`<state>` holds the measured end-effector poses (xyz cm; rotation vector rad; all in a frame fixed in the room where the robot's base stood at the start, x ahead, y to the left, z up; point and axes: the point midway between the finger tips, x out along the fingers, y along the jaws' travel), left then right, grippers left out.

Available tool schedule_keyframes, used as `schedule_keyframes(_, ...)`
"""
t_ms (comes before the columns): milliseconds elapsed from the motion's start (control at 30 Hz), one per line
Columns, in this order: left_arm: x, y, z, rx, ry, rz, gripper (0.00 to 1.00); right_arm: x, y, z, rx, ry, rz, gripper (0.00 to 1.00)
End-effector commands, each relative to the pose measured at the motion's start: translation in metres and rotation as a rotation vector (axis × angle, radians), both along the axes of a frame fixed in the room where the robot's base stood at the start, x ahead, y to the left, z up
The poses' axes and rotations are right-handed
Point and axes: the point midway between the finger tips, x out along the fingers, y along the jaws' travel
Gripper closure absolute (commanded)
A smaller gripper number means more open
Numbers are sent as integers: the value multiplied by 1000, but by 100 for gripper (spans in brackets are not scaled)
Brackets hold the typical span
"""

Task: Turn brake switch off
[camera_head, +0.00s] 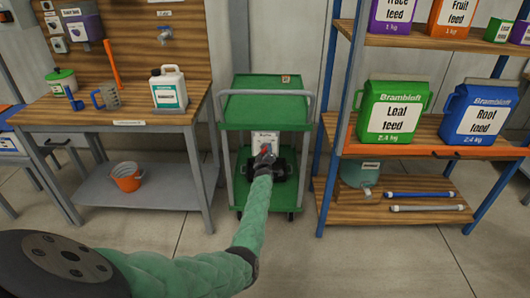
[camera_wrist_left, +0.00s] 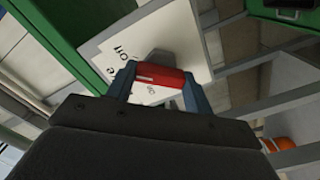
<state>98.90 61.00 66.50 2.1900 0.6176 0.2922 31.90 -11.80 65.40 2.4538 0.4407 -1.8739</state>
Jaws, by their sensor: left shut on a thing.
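The brake switch has a red handle (camera_wrist_left: 160,76) in front of a white plate (camera_wrist_left: 110,50) with printed words, partly hidden and tilted in the left wrist view. In the head view, the plate (camera_head: 261,136) is on the green cart, with a small red part of the switch (camera_head: 265,149) at the fingers. My left gripper (camera_wrist_left: 160,82) is shut on the red handle, with one finger at each end of it. It also shows in the head view (camera_head: 265,157), in front of the cart. I cannot tell the handle's exact setting. My right gripper is out of view.
The green cart (camera_head: 266,108) stands between a wooden workbench (camera_head: 120,112) on the left and a shelf rack (camera_head: 420,205) on the right. An orange bucket (camera_head: 127,178) is on the bench's lower shelf. The floor in front is clear.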

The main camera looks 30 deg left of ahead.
Motion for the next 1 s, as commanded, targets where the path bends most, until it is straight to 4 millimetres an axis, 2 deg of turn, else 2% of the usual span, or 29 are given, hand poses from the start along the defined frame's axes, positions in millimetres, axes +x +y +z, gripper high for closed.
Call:
schedule_keyframes(300, 0, -1, -2, 83, 54, -2, 71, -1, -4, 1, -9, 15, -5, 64)
schedule_keyframes(800, 0, -1, -2, 96, 62, -2, 71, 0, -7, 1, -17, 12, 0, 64)
schedule_keyframes(833, 0, -1, -2, 96, 62, -2, 43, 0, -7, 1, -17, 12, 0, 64)
schedule_keyframes(900, 0, -1, -2, 96, 62, -2, 29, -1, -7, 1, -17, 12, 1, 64)
schedule_keyframes(1000, 0, -1, -2, 95, 61, -1, 27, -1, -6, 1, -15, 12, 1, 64)
